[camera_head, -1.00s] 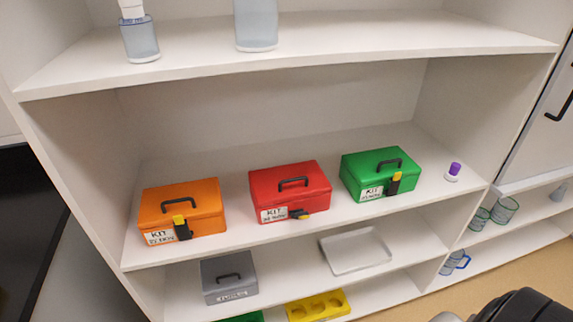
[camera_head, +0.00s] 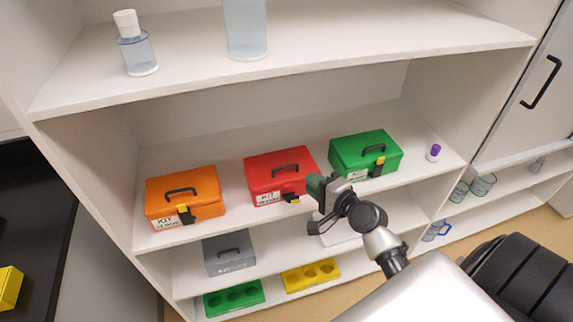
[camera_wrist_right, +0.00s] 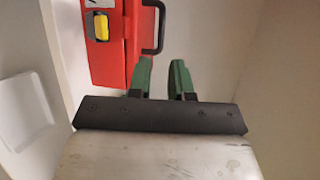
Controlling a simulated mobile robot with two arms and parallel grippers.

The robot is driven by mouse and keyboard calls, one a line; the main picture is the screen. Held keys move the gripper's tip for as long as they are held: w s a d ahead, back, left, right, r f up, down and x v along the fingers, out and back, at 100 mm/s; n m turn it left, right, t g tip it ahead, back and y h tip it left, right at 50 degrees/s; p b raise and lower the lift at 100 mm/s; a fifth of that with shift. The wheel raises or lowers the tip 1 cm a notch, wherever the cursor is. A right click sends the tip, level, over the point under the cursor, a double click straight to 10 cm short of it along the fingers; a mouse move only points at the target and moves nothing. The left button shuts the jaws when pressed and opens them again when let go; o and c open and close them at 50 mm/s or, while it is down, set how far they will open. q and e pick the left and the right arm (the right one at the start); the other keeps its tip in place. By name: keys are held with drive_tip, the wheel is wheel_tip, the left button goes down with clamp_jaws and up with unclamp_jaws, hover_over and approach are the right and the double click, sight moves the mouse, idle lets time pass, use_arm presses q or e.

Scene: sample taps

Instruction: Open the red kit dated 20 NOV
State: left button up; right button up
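The red kit (camera_head: 268,172) stands on the middle shelf between the orange and green kits, lid shut and dark handle on top. Its white label (camera_head: 268,198) reads KIT, with a date too small to read surely. Its yellow and black latch (camera_head: 292,197) is at the lower front edge. My right gripper (camera_head: 318,184) is just right of the red kit's front, green fingers towards it. In the right wrist view the red kit (camera_wrist_right: 112,55) lies beyond the fingers (camera_wrist_right: 165,72), which are apart with nothing between them. My left gripper is not in view.
The orange kit (camera_head: 183,196) and green kit (camera_head: 365,152) stand on either side. A purple-capped vial (camera_head: 433,153) is at the shelf's right end. Below are a grey box (camera_head: 229,253), a white tray (camera_head: 340,236), and green (camera_head: 234,299) and yellow (camera_head: 311,276) racks. The upper shelf (camera_head: 330,69) overhangs the kits.

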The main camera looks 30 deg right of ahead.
sight(286, 167)
drive_tip(key=p+x, duration=0.1)
drive_tip(key=x, duration=0.9)
drive_tip(key=shift+w, duration=0.35)
drive_tip(key=shift+c, duration=0.5)
clamp_jaws()
